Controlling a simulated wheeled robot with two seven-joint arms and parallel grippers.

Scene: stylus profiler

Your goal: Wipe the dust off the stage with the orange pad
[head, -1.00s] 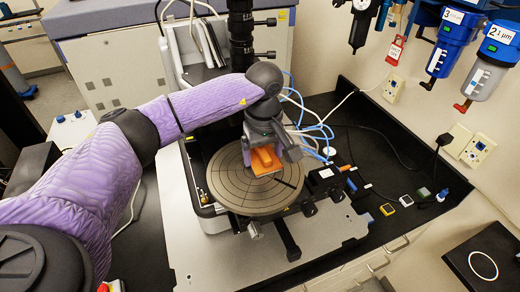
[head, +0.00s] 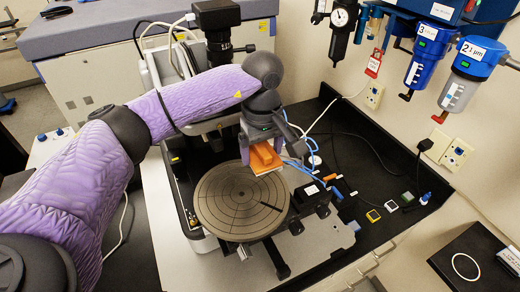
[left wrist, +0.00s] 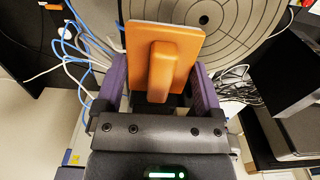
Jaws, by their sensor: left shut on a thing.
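The orange pad (head: 264,159), a flat plate with a block handle, is held in my left gripper (head: 262,138). In the left wrist view, the pad (left wrist: 137,42) shows its handle between the purple fingers of my left gripper (left wrist: 160,82). The round grey stage (head: 225,200) has engraved rings and radial lines. The pad is at the stage's far right edge in the head view; I cannot tell whether it touches the surface. A short dark mark (head: 270,207) lies on the stage's right side; I cannot tell whether it is dust. My right gripper is out of view.
A black camera column (head: 218,45) stands behind the stage. Blue tubes (head: 300,171) and a small black block (head: 311,197) are close on the right. Several small items, including a yellow-framed one (head: 373,216), lie on the black bench. Blue filters (head: 428,50) hang on the wall.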

